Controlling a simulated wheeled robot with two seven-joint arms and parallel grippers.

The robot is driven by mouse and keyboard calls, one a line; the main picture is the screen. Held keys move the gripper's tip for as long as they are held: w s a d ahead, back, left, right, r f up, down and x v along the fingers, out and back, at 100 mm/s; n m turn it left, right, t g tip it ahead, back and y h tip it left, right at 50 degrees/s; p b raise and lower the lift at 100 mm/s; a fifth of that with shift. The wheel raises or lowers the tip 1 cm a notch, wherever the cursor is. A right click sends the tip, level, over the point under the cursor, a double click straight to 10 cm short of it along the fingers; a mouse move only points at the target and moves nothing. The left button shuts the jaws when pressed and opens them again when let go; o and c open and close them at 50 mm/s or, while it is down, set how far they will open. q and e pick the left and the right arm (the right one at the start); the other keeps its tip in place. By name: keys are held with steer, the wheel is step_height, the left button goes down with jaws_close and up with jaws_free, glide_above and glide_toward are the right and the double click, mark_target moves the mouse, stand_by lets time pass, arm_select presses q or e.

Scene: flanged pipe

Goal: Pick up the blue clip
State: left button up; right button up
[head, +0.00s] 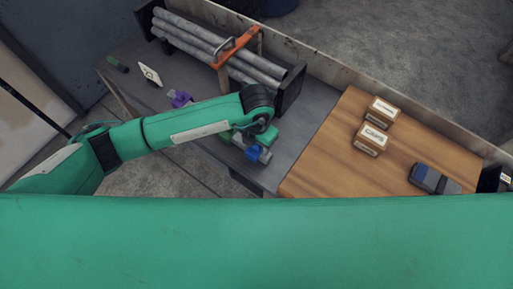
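A blue clip (252,150) lies near the front edge of the grey work surface, left of the wooden board. Its upper side is partly covered by my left wrist and by green parts close to it. My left gripper (260,128) is just above and behind the clip in the picture, pointing down. Its fingers are mostly hidden by the wrist, so I cannot tell whether they are open or touch the clip. My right gripper is not in view.
A purple clip (180,98) and a white card-like piece (149,75) lie to the left. A rack holds grey pipes (195,37) with an orange clamp (236,46). Two small boxes (370,139) and a dark device (433,179) sit on the wooden board (325,165).

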arm_select(q)
steer(key=c, duration=1)
